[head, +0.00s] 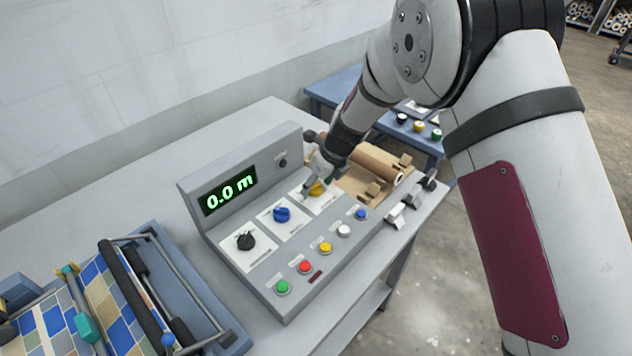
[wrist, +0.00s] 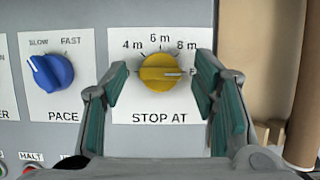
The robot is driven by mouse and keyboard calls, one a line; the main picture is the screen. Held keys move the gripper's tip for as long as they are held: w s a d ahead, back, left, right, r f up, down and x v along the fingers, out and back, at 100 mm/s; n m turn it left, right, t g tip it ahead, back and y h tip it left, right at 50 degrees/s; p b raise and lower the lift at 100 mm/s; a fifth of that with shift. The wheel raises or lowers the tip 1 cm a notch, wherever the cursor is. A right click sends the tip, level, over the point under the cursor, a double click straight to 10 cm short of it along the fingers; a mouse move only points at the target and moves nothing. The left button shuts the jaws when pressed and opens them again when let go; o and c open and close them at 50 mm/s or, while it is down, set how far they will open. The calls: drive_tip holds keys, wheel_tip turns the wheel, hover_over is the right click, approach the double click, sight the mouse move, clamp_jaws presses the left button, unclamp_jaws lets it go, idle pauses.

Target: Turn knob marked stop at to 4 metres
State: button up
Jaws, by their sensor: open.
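The yellow STOP AT knob (wrist: 160,73) sits on a white plate in the wrist view, below the marks 4 m, 6 m and 8 m. Its white pointer mark is on the right side, facing a label starting with F that my right finger partly hides. In the head view the yellow knob (head: 317,189) shows just below my gripper (head: 318,174). My gripper (wrist: 162,80) is open, with one green-padded finger on each side of the knob and a gap to it on both sides. I cannot tell how far the fingertips are above the panel.
The blue PACE knob (wrist: 50,73) is left of my left finger. A black knob (head: 245,241) and a row of coloured buttons (head: 326,248) share the panel. The display (head: 229,191) reads 0.0 m. A cardboard roll (head: 375,163) lies close on the right.

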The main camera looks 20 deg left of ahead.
drive_tip(key=shift+f, duration=0.1)
drive_tip(key=c, duration=1.2)
